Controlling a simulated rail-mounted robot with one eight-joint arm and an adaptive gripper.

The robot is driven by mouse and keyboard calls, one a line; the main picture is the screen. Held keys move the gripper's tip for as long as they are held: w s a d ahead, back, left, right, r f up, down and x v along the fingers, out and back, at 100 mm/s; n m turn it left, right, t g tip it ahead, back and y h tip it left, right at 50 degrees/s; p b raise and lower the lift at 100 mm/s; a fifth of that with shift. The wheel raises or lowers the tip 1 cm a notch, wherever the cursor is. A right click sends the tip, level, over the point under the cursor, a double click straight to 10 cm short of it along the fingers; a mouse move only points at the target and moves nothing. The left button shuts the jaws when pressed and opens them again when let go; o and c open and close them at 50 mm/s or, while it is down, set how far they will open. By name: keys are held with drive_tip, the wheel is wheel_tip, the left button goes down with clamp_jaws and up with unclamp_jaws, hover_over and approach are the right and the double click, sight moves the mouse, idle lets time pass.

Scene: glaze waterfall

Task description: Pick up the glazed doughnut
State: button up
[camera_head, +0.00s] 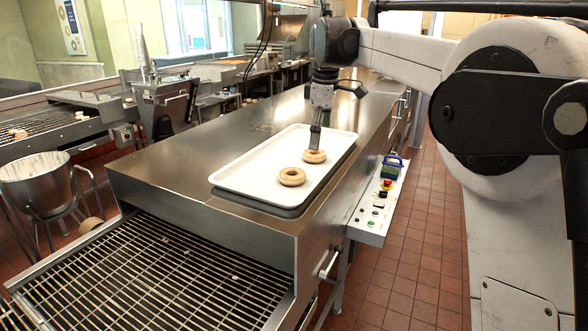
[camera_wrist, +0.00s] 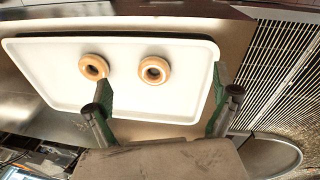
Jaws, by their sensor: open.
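Two ring doughnuts lie flat on the white tray (camera_head: 255,160). The nearer doughnut (camera_head: 292,177) and the farther doughnut (camera_head: 315,156) are both light golden brown; I cannot tell which is glazed. In the wrist view the tray (camera_wrist: 45,60) holds the left doughnut (camera_wrist: 93,67) and the right doughnut (camera_wrist: 154,70). My gripper (camera_head: 316,143) points down, its fingers overlapping the farther doughnut's upper edge in the head view. In the wrist view my gripper (camera_wrist: 162,88) is open and empty. Its left finger stands just beside the left doughnut, and the right doughnut shows between the fingers. Contact is unclear.
The tray rests on a long steel counter (camera_head: 175,155). A wire conveyor grid (camera_head: 150,265) lies at its near end. A control panel (camera_head: 378,210) juts from the right side. A metal bowl (camera_head: 38,185) stands at left. The counter left of the tray is clear.

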drive_tip(key=w+a+f+n+g+p, duration=0.2)
drive_tip(key=w+a+f+n+p, duration=0.15)
drive_tip(key=w+a, duration=0.4)
drive_tip(key=n+p, duration=0.2)
hover_over(293, 173)
drive_tip(key=s, duration=0.2)
drive_tip(key=shift+m, duration=0.25)
wheel_tip(293, 173, down, 8)
drive_tip(key=shift+w+a+f, duration=0.1)
drive_tip(key=shift+a, duration=0.05)
drive_tip(key=shift+w+d+f+p, duration=0.1)
drive_tip(key=shift+f+p, duration=0.2)
drive_tip(key=shift+f, duration=1.05)
drive_tip(key=shift+w+d+f+p, duration=0.1)
drive_tip(key=shift+f+p, duration=0.2)
drive_tip(key=shift+f, duration=1)
drive_tip(key=c, duration=1.3)
drive_tip(key=shift+o, duration=0.2)
